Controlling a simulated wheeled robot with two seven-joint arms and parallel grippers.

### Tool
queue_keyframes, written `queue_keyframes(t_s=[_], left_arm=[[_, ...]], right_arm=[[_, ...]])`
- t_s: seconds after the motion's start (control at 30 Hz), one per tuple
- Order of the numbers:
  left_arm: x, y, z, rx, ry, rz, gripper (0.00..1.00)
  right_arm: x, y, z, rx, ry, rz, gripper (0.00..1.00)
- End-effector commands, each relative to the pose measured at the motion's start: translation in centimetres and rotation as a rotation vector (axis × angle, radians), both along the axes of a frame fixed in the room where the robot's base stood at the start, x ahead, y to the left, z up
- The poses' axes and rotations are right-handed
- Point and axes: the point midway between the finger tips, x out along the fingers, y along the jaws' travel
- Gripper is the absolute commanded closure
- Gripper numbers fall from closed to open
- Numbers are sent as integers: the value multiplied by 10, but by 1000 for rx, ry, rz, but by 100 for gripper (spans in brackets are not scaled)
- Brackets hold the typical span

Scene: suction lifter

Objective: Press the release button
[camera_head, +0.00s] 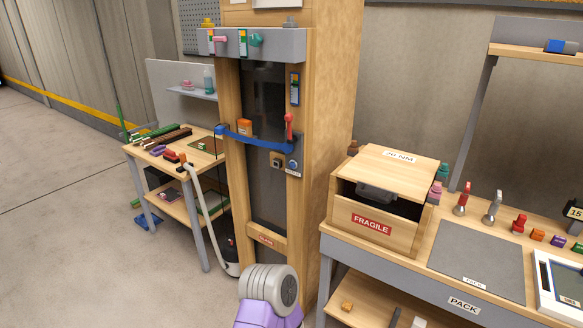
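A wooden column (335,120) stands in the middle with a dark recessed front panel (268,95). On the right side of its front is a small round blue button (293,165) with a small label (292,174) under it, too small to read surely. A red lever (289,130) stands upright above the button. A blue bar (255,141) crosses the panel just above and left of it. A grey and purple link of my own arm shows at the bottom centre, well below the button. Neither gripper's fingers are in view.
A small square fixture (277,160) sits left of the button. To the right, a wooden FRAGILE box (390,205) stands on the packing bench (455,238). To the left is a cluttered workbench (158,162). A hose (203,215) hangs between. Open floor lies left.

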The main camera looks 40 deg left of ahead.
Motion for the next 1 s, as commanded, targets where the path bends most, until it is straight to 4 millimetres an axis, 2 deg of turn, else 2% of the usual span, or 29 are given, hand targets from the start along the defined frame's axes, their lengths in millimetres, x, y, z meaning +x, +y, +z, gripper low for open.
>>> queue_keyframes(t_s=[0.03, 0.2, 0.23, 1.0], left_arm=[[0, 0, 0, 0, 0, 0, 71], [0, 0, 0, 0, 0, 0, 97], [0, 0, 0, 0, 0, 0, 100], [0, 0, 0, 0, 0, 0, 100]], right_arm=[[0, 0, 0, 0, 0, 0, 57], [0, 0, 0, 0, 0, 0, 57], [0, 0, 0, 0, 0, 0, 57], [0, 0, 0, 0, 0, 0, 57]])
